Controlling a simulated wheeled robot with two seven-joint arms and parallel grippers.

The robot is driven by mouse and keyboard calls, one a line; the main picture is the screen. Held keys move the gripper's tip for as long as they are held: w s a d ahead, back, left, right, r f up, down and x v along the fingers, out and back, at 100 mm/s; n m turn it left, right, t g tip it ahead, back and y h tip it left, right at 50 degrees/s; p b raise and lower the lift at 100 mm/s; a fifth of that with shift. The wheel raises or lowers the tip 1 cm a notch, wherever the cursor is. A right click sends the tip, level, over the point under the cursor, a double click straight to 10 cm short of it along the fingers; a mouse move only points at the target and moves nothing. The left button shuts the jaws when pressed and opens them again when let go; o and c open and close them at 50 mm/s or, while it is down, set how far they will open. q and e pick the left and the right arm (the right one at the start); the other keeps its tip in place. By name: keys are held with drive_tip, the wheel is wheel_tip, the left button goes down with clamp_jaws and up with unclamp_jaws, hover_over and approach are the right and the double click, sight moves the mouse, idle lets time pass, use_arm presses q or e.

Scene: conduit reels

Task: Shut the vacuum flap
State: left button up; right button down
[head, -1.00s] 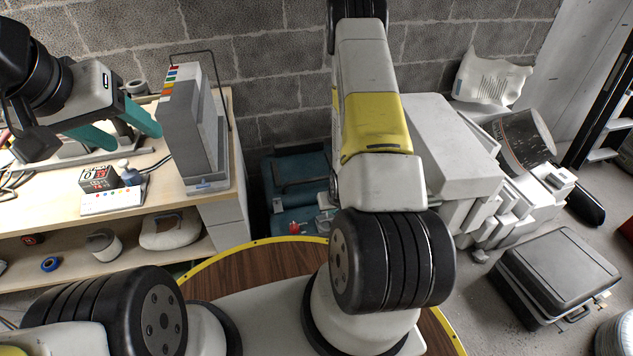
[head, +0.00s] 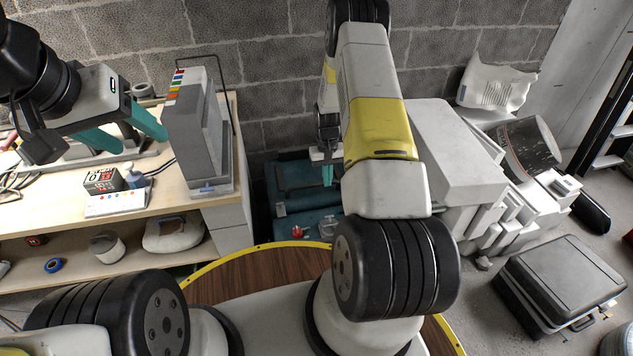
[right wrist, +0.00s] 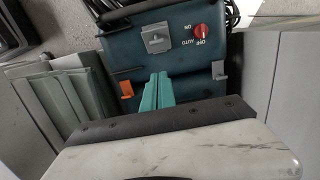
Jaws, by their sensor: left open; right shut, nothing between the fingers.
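The teal vacuum (head: 308,222) stands on the floor between the bench and the pale boxes. It has a dark panel on top, and in the right wrist view its teal face (right wrist: 183,66) shows a red knob (right wrist: 202,31), a grey latch (right wrist: 155,40) and an orange clip (right wrist: 126,88). I cannot tell which part is the flap or how far open it is. My right gripper (head: 327,175) is shut and empty over the vacuum; its teal fingers (right wrist: 157,92) show in front of the face, contact unclear. My left gripper (head: 122,133) is open above the bench, away from the vacuum.
The wooden bench (head: 190,208) holds a grey upright unit (head: 195,130) and a small dark box (head: 103,181). Pale stacked boxes (head: 440,150) stand right of the vacuum. A grey case (head: 560,275) lies on the floor at right. The block wall is behind.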

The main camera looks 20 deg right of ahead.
drive_tip(key=w+r, duration=0.1)
hover_over(328, 221)
drive_tip(key=w, duration=0.1)
drive_tip(key=shift+g, duration=0.4)
wheel_tip(328, 221, down, 11)
drive_tip(key=shift+d+f, duration=0.1)
drive_tip(key=shift+f, duration=0.05)
drive_tip(key=shift+s+f, duration=0.2)
drive_tip(key=shift+s, duration=0.05)
